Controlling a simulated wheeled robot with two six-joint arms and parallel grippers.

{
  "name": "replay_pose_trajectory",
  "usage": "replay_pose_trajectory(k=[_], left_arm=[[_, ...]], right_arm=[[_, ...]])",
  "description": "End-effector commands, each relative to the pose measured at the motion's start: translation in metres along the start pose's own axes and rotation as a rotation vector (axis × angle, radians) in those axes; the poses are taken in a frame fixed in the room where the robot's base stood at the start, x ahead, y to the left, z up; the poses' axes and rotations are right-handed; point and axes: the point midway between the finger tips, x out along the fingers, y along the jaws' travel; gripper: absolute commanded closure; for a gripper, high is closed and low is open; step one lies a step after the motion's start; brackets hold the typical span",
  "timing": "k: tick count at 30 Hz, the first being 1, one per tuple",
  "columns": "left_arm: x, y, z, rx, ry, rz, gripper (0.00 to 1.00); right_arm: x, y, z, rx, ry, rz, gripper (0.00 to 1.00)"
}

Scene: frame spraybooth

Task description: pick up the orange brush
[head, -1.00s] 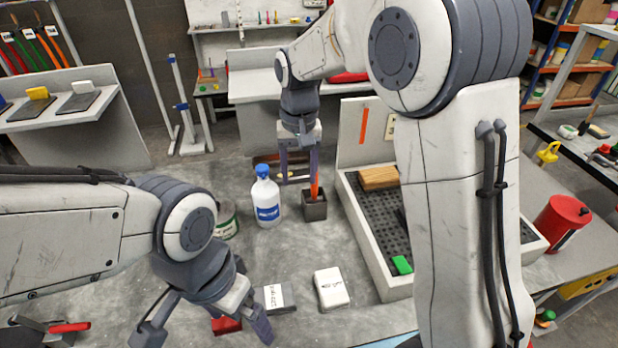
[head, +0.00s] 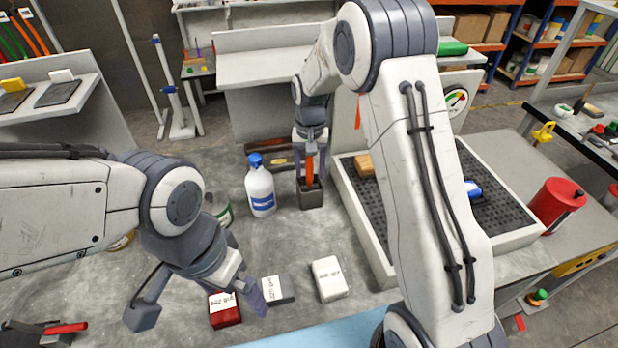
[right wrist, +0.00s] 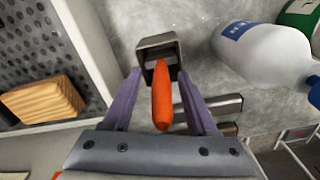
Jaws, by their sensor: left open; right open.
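The orange brush (head: 309,166) stands in a small dark square holder (head: 310,194) on the grey bench, its orange handle upward. In the right wrist view the brush handle (right wrist: 162,96) lies between the two fingers of my right gripper (right wrist: 165,85), with a gap on each side. The fingers are open and the square holder (right wrist: 150,45) is just beyond their tips. In the head view my right gripper (head: 310,158) is at the brush, partly hiding its top. My left gripper (head: 205,305) is open and empty above the front left of the bench.
A white bottle with a blue cap (head: 260,190) stands close left of the holder. A tray with a perforated dark mat (head: 495,205) is to the right, holding a wooden block (head: 364,165). White, grey and red boxes (head: 328,278) lie in front.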

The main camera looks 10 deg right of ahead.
Motion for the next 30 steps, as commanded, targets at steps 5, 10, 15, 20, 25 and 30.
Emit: replay_pose_trajectory(k=[5, 10, 15, 20, 25, 30], left_arm=[[-0.004, 0.000, 0.000, 0.000, 0.000, 0.000, 0.00], [-0.004, 0.000, 0.000, 0.000, 0.000, 0.000, 0.00], [-0.004, 0.000, 0.000, 0.000, 0.000, 0.000, 0.00], [-0.004, 0.000, 0.000, 0.000, 0.000, 0.000, 0.00], [-0.004, 0.000, 0.000, 0.000, 0.000, 0.000, 0.00], [0.000, 0.000, 0.000, 0.000, 0.000, 0.000, 0.00]], right_arm=[[0.016, -0.002, 0.000, -0.003, 0.001, 0.000, 0.42], [0.017, -0.003, 0.000, -0.003, 0.002, -0.001, 0.42], [0.017, -0.002, 0.000, -0.003, 0.002, -0.001, 0.84], [0.017, -0.002, 0.000, -0.003, 0.002, -0.001, 1.00], [0.017, -0.002, 0.000, -0.003, 0.002, -0.001, 1.00], [0.004, -0.003, -0.001, -0.003, 0.006, -0.002, 1.00]])
